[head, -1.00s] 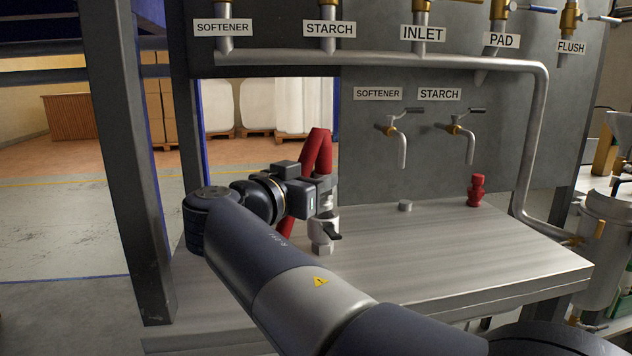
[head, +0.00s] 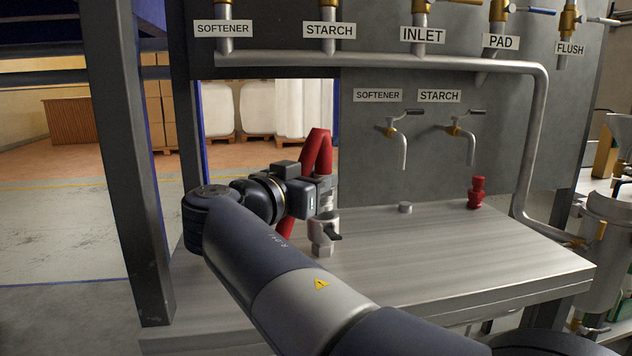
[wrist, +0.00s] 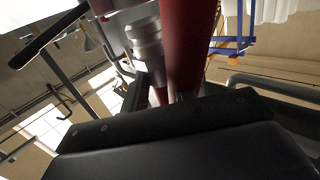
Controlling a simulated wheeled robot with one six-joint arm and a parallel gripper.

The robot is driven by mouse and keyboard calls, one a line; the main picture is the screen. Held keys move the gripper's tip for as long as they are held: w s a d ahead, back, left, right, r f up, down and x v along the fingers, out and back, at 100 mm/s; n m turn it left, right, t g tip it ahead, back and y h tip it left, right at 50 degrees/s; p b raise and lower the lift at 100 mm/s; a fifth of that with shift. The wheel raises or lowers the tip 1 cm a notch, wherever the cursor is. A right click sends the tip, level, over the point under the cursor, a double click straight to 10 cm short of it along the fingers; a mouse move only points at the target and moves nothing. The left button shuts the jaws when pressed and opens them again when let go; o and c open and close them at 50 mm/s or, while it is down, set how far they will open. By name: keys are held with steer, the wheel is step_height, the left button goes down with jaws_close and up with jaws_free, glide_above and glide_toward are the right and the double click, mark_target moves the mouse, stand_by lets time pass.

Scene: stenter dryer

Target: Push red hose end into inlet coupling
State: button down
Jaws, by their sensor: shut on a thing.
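The red hose (head: 319,150) bends in a tight loop above the steel table, and a length of it hangs behind my gripper. My gripper (head: 324,186) is shut on the metal hose end (head: 327,202), which points down. Directly below stands the silver inlet coupling (head: 322,229), upright on the table, with a black lever at its right side. The hose end and coupling look in line and very close; I cannot tell how deep the end sits. In the wrist view the red hose (wrist: 187,45) and a silver fitting (wrist: 146,38) show beyond the dark fingers, whose grip is partly hidden.
The steel table (head: 450,250) is mostly clear to the right. A small grey stub (head: 405,207) and a red fitting (head: 476,192) stand near its back. Softener and starch taps (head: 402,150) stick out of the panel behind. A dark post (head: 125,180) rises at left.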

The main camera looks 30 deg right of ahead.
steer(key=shift+f+b, duration=1.8)
steer(key=shift+b, duration=0.35)
steer(key=shift+r, duration=0.1)
steer(key=shift+r+p, duration=0.85)
steer(key=shift+r, duration=0.5)
steer(key=shift+b, duration=1.1)
stand_by(0.7)
steer(key=shift+f+b, duration=1.75)
steer(key=shift+b, duration=0.3)
steer(key=c, duration=1.1)
jaws_free()
steer(key=shift+o, duration=0.2)
steer(key=shift+a, duration=0.1)
